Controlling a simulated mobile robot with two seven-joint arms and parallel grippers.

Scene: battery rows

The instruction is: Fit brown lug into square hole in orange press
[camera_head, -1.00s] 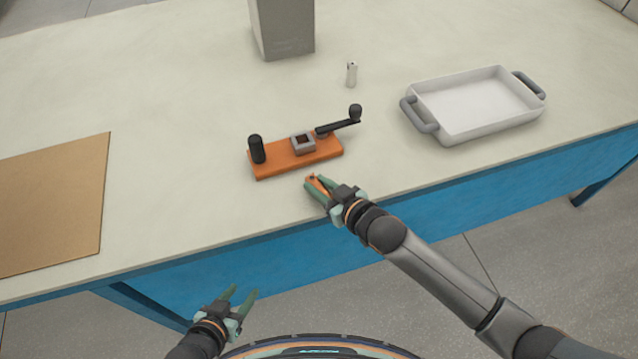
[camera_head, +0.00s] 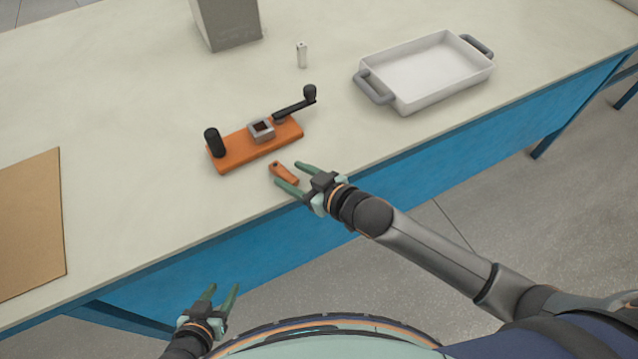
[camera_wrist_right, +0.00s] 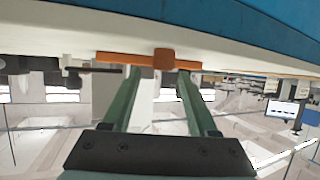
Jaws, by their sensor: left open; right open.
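The brown lug (camera_head: 285,173) is a short orange-brown bar with a small dark spot near its far end. It lies on the table between the orange press and the front edge. My right gripper (camera_head: 287,173) is open, its fingertips on either side of the lug. In the right wrist view the lug (camera_wrist_right: 164,57) shows end-on just beyond the open fingertips (camera_wrist_right: 161,72). The orange press (camera_head: 237,153) has a grey block with a dark square hole (camera_head: 261,129), a black post and a crank. My left gripper (camera_head: 224,294) is open and empty, off the table's front.
A white tray with grey handles (camera_head: 430,72) stands at the back right. A small pale upright piece (camera_head: 301,56) and a grey box (camera_head: 228,22) stand behind the press. A brown board (camera_head: 28,222) lies at the left. The table between board and press is clear.

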